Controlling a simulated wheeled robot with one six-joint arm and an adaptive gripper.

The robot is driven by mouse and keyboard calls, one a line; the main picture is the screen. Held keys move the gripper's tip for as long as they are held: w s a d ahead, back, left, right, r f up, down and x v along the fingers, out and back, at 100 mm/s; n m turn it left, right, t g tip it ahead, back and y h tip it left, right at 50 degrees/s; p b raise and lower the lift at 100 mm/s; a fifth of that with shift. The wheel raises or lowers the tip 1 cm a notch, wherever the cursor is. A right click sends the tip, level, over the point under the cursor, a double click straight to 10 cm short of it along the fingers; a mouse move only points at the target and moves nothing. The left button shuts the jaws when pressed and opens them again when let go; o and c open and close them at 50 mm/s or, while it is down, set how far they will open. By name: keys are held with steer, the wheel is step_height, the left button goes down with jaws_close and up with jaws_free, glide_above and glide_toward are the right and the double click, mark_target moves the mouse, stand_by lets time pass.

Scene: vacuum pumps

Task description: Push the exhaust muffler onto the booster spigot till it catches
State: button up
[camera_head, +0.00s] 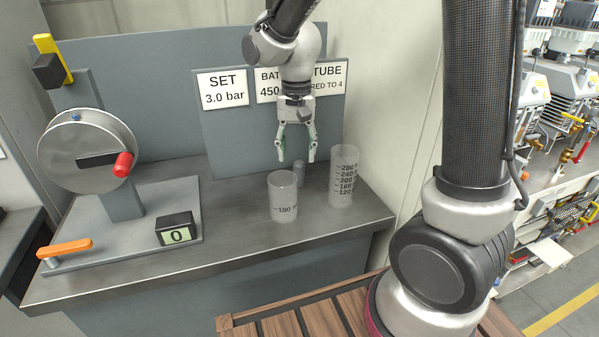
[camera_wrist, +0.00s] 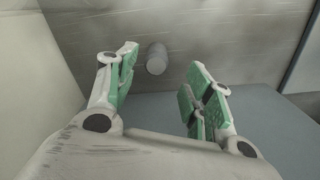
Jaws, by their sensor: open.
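My gripper (camera_head: 297,157) is open and points down over the steel bench (camera_head: 235,237), with nothing held. A small plain grey cylinder (camera_head: 299,174) stands upright on the bench just below the fingertips. In the wrist view the cylinder (camera_wrist: 156,59) shows in the gap between the two green-padded fingers, nearer the left one; whether either touches it I cannot tell. I see nothing that I can clearly name as the exhaust muffler or the booster spigot.
Two clear graduated cylinders, a shorter one (camera_head: 283,196) and a taller one (camera_head: 343,176), stand close by my gripper. A drum with a red handle (camera_head: 123,164), an orange lever (camera_head: 64,248) and a display reading 0 (camera_head: 179,235) are at left. A signboard (camera_head: 222,138) stands behind.

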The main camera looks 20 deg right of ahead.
mark_target(299, 162)
steer(key=f, duration=0.6)
steer(key=shift+d+f, duration=0.25)
steer(key=shift+f, duration=0.1)
steer(key=shift+c, duration=0.3)
steer(key=c, duration=1)
